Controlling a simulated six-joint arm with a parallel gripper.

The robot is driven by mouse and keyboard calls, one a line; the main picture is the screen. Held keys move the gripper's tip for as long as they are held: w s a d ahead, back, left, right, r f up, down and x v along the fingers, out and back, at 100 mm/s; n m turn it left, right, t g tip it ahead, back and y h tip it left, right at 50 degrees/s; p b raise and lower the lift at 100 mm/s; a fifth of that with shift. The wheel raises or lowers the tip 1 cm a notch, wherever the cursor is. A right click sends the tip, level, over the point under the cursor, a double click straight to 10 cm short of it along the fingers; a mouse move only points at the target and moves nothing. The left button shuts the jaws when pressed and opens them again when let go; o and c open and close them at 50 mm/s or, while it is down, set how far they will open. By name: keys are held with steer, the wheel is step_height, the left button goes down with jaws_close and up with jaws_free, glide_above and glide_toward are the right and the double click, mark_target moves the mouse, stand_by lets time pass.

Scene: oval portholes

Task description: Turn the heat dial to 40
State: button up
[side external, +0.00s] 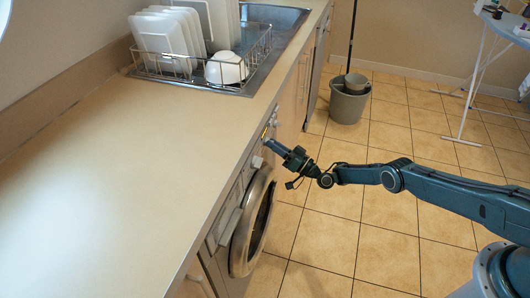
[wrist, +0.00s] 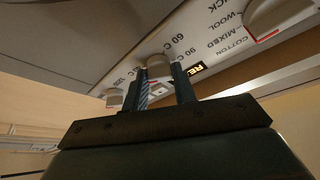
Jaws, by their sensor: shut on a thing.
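The heat dial (wrist: 158,64) is a pale round knob on the washing machine panel, with temperature marks printed around it in the wrist view. My gripper (wrist: 161,72) has its two dark fingers on either side of it, shut on it. A finger partly covers the knob, and I cannot read its pointer or setting. In the side external view my gripper (side external: 267,144) reaches the top of the washing machine (side external: 238,205) front. The heat dial is hidden there by the fingers.
A larger programme dial (wrist: 280,18) with fabric labels and a lit display (wrist: 196,69) sit to the right in the wrist view. Another knob (wrist: 115,97) is at left. The counter (side external: 120,170) overhangs the panel; a dish rack (side external: 205,70) stands at its back. Floor is clear around my arm.

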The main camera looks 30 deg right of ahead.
steer(key=o, duration=1)
steer(key=shift+m+h, duration=0.3)
steer(key=shift+m, duration=0.5)
